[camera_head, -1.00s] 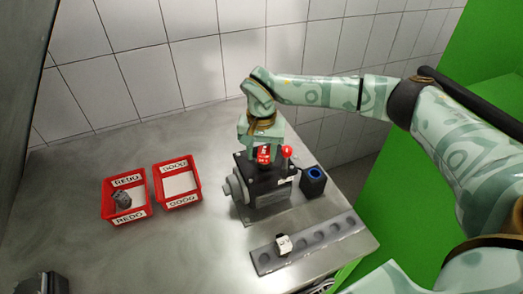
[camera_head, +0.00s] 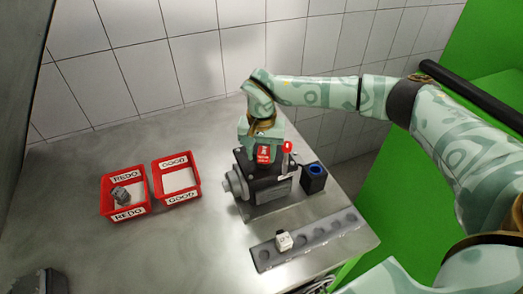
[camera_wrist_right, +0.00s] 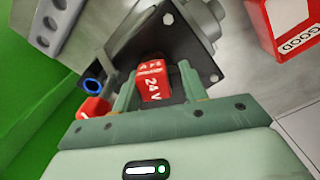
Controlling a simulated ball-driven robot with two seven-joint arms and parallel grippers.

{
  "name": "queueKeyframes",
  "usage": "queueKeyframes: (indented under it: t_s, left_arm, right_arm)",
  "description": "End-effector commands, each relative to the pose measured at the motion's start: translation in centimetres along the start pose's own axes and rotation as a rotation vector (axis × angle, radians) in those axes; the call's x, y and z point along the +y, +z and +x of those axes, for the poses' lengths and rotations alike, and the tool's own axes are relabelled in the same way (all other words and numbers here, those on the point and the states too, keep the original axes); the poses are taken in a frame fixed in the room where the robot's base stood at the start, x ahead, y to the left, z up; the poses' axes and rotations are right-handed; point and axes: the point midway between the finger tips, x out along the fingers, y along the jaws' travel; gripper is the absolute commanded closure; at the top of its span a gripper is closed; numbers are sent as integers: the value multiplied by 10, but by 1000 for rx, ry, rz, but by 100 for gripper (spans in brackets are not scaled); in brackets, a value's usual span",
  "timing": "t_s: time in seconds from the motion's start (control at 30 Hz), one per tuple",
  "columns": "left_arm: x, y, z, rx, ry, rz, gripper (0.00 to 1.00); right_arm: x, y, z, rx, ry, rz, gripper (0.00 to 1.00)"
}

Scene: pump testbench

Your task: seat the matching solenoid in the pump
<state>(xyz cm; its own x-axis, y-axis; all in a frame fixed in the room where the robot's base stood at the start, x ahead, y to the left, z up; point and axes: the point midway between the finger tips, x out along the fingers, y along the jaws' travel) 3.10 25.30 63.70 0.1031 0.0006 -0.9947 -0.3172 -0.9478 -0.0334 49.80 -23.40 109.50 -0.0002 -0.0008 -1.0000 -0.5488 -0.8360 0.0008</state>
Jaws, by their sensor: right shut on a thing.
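The pump (camera_head: 268,186) is a dark block with a grey round flange on its left side, standing on the metal table; its dark plate also shows in the right wrist view (camera_wrist_right: 205,67). My right gripper (camera_head: 263,152) is above the pump, shut on a red solenoid (camera_wrist_right: 152,84) marked 24 V. The red solenoid also shows in the head view (camera_head: 263,154). Its lower end is at the pump's top, but I cannot tell whether it is seated. A white solenoid (camera_head: 284,241) sits in the grey rack (camera_head: 320,234). My left gripper is not visible.
A red REDO tray (camera_head: 104,204) holds a grey solenoid (camera_head: 121,195). An empty red GOOD tray (camera_head: 156,183) stands beside it. A red knob (camera_head: 287,147) is right of the gripper. A black block with a blue ring (camera_head: 314,178) stands right of the pump. The table's middle is clear.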

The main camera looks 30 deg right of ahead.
Motion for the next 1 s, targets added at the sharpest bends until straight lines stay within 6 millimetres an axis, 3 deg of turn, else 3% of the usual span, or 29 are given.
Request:
queueKeyframes:
  t_s: [0.17,0.2,0.27,0.5,0.57,0.73,1.0]
  left_arm:
    - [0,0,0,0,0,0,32]
    - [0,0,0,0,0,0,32]
    - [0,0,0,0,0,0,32]
    - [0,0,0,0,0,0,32]
    - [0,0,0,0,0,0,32]
    - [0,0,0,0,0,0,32]
    - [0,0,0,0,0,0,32]
  right_arm:
    - [0,0,0,0,-1,0,73]
    - [0,0,0,0,-1,0,46]
    - [0,0,0,0,-1,0,31]
    - [0,0,0,0,0,1,31]
    - [0,0,0,-1,1,1,22]
    - [1,0,1,-1,3,3,15]
    - [2,-1,1,-2,5,5,19]
